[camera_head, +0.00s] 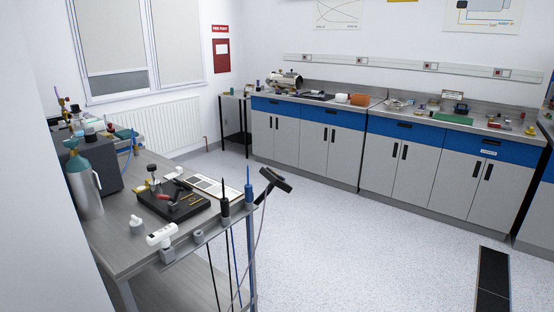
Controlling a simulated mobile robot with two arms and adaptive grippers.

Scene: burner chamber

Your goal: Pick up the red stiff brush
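I cannot clearly pick out the red stiff brush. A small red-handled item (166,197) lies on the black board (160,207) on the near left bench, but it is too small to tell what it is. Another small red and yellow item (530,130) sits at the right end of the far counter, also too small to identify. Neither of my grippers is in view.
The near left bench (120,250) carries a grey-green cylinder (84,185) and a white fitting (160,236). Tools with hanging cables line its right edge, including a black-headed one (274,181). The far counter (385,108) is cluttered. The floor (340,240) between is clear.

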